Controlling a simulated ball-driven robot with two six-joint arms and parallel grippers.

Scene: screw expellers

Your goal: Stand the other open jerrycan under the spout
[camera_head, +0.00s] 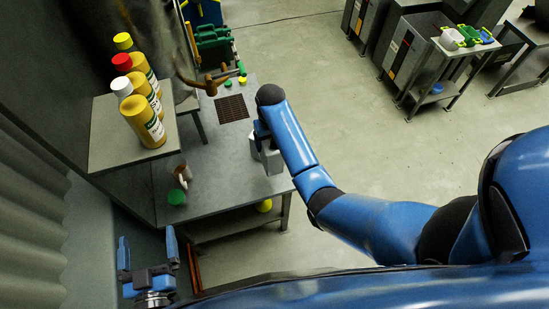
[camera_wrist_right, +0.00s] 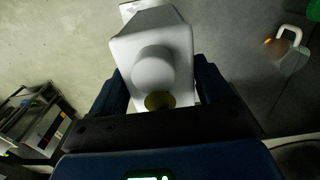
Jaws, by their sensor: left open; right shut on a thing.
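A pale jerrycan (camera_head: 271,158) is at the right part of the steel table, partly hidden by my right arm. In the right wrist view the white jerrycan (camera_wrist_right: 180,45) fills the space between the fingers of my right gripper (camera_wrist_right: 158,88), which is shut on it. A round yellowish patch shows at its near end. In the head view the right gripper's fingers are hidden. The brown spout (camera_head: 210,86) hangs at the table's far end, near a dark grate (camera_head: 232,108). My left gripper (camera_head: 147,243) is open and empty, off the table's near left corner.
Yellow bottles (camera_head: 142,121) stand on a raised shelf (camera_head: 105,150) at left. A green cap (camera_head: 177,197) and a brown container (camera_head: 177,167) are on the table. Another handled container (camera_wrist_right: 290,55) shows in the wrist view.

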